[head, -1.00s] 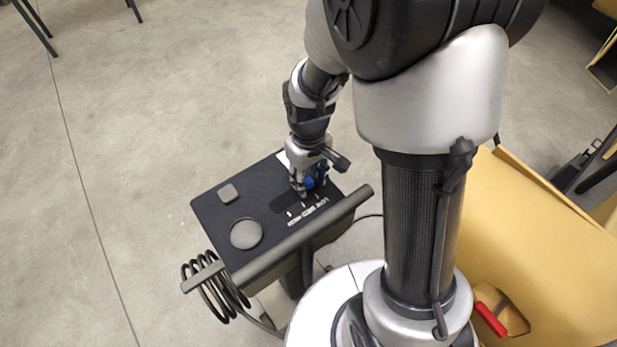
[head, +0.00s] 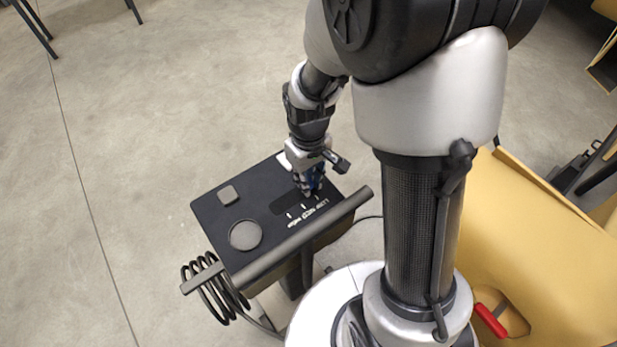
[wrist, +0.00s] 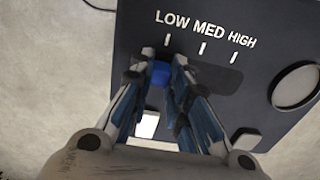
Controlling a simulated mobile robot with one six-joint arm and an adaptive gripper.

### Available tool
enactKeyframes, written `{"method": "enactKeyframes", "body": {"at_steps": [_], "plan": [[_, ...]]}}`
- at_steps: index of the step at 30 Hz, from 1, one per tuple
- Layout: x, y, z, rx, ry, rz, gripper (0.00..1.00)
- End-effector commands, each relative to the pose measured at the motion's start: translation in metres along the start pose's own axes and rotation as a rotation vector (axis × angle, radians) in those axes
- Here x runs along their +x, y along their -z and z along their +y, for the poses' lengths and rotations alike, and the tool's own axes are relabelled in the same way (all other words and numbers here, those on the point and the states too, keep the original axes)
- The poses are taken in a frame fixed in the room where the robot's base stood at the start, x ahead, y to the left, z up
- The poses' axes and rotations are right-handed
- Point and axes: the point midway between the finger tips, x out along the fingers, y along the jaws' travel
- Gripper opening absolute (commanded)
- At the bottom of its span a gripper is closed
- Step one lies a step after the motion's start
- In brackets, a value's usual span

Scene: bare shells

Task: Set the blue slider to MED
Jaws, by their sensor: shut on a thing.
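The blue slider knob (wrist: 160,74) sits at the LOW end of its dark slot (wrist: 226,78), in line with the LOW tick, in the wrist view. The MED tick is the middle one, to its right there. My gripper (wrist: 163,62) has a finger on each side of the knob and is shut on it. In the head view my gripper (head: 309,191) reaches down onto the black control panel (head: 258,182), at the right end of the slot (head: 283,205). The fingers hide most of the knob there.
The panel also carries a square grey button (head: 228,195) and a round grey dial (head: 244,236). A bar handle (head: 290,243) runs along its near edge, with a coiled black cable (head: 208,290) at the left. Open concrete floor lies left; a yellow object (head: 550,240) stands right.

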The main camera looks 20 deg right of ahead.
Motion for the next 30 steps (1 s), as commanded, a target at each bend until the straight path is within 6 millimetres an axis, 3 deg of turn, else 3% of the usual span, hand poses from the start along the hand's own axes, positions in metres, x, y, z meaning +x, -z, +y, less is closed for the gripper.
{"method": "enactKeyframes", "body": {"at_steps": [7,15,23,24,30], "plan": [[0.0,0.0,-0.004,-0.002,0.0,0.0,0.0],[-0.001,0.0,-0.039,-0.003,0.0,0.0,0.0],[0.0,0.0,-0.04,0.0,0.0,0.0,0.0],[0.0,0.0,-0.04,0.0,0.0,0.001,0.17],[0.0,0.0,-0.04,0.0,0.0,0.0,0.3]]}}
